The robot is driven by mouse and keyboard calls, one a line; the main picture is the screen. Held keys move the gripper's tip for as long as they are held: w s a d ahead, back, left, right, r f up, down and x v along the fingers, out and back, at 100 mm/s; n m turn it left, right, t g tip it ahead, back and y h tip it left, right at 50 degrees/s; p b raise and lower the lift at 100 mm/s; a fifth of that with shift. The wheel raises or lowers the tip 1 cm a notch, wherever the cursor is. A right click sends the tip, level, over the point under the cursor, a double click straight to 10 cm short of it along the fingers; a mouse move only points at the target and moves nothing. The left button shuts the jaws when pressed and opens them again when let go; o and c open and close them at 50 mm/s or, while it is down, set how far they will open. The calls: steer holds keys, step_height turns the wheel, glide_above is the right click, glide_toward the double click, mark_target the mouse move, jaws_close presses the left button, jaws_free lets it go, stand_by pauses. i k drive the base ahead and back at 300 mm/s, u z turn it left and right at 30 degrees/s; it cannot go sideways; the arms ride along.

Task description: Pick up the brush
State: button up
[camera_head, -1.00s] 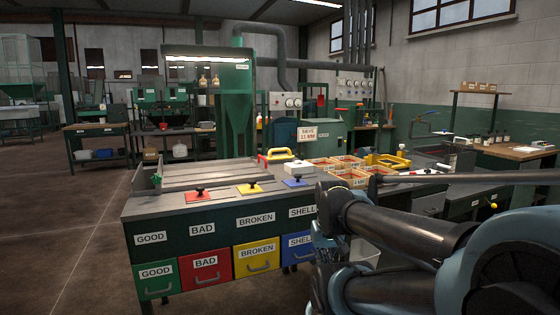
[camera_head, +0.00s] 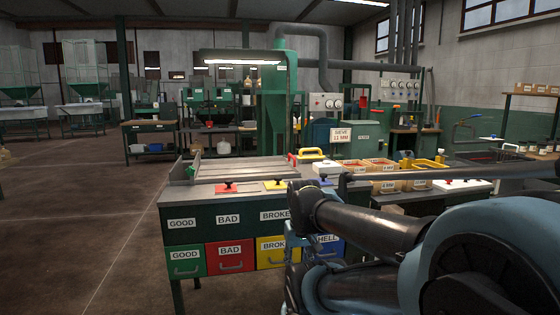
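I cannot make out a brush for certain in the head view. A small red object (camera_head: 364,102) hangs at the back beside the gauge box, too small to tell what it is. A yellow-handled item (camera_head: 312,153) stands at the back of the sorting bench (camera_head: 200,212). My arm (camera_head: 385,225) fills the lower right and hides the bench's right part. I cannot pick out my gripper or its fingers.
The bench has labelled drawers, with the green GOOD drawer (camera_head: 186,261) and red BAD drawer (camera_head: 230,255) clear of my arm. Orange-brown bins (camera_head: 383,185) stand to the right. Open floor (camera_head: 80,220) lies left. A green workbench (camera_head: 148,127) stands further back.

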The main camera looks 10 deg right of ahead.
mark_target(315, 159)
steer(key=u, duration=1.55)
steer(key=k, duration=1.4)
steer(key=z, duration=1.5)
steer(key=i, duration=1.3)
steer(key=u, duration=0.05)
